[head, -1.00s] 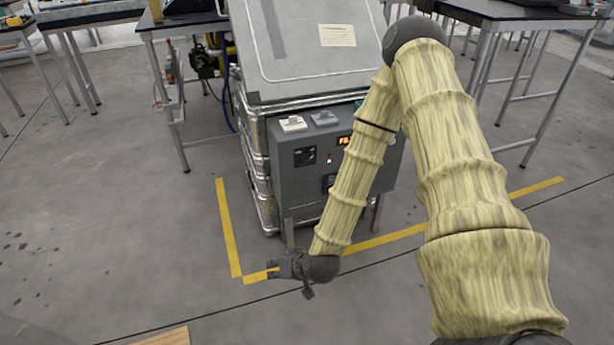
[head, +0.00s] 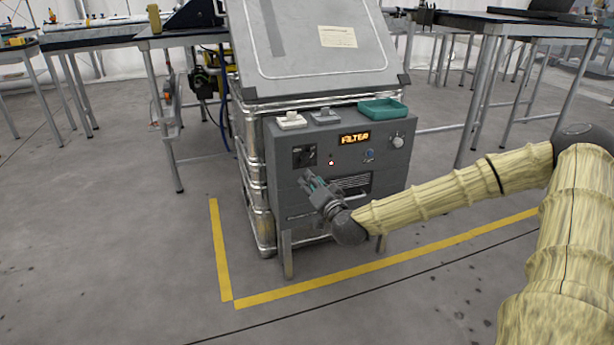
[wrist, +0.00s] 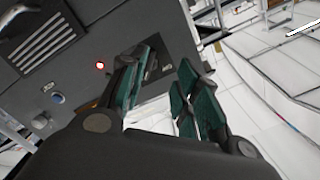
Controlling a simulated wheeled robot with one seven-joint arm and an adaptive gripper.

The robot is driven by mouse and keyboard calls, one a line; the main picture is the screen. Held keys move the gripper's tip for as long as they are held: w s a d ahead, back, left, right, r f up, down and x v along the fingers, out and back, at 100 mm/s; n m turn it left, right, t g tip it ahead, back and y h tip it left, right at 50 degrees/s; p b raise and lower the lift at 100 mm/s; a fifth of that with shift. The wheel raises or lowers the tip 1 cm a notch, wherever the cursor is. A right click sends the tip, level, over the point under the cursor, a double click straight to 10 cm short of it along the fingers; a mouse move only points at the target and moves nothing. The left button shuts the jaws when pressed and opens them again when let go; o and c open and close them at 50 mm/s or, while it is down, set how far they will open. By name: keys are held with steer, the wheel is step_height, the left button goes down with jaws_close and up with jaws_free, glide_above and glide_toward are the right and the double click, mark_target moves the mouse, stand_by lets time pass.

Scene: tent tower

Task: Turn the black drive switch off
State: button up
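The black drive switch (head: 304,155) sits on a square black plate at the upper left of the grey control panel (head: 283,177). Its lever position is too small to tell. My gripper (head: 311,183) is just below and in front of it in the head view, pointing up toward the panel. In the wrist view my gripper (wrist: 165,82) shows two teal-padded fingers spread apart with nothing between them. The black switch plate (wrist: 162,66) shows there partly hidden behind the fingers. I cannot tell any contact.
The panel also has a lit amber display (head: 355,139), a small light (head: 331,162), a blue button (head: 370,155) and a grey knob (head: 398,141). A teal tray (head: 382,108) rests on the ledge above. Tables stand on both sides. The floor in front is clear.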

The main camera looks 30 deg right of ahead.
mark_target(307, 162)
steer(key=shift+m+h, duration=0.4)
steer(key=shift+h, duration=0.1)
steer(key=b+x, duration=0.1)
steer(key=x, duration=0.2)
steer(key=d+b+x, duration=0.1)
steer(key=x, duration=0.2)
steer(key=d+b+x, duration=0.1)
steer(key=b+x, duration=0.1)
steer(key=x, duration=0.1)
steer(key=shift+w+d+r, duration=0.1)
steer(key=shift+d+r, duration=0.05)
steer(key=shift+r, duration=0.2)
steer(key=shift+w+d+r+b, duration=0.15)
steer(key=shift+w+b, duration=0.15)
steer(key=shift+w, duration=0.5)
steer(key=c, duration=0.6)
steer(key=shift+c, duration=0.2)
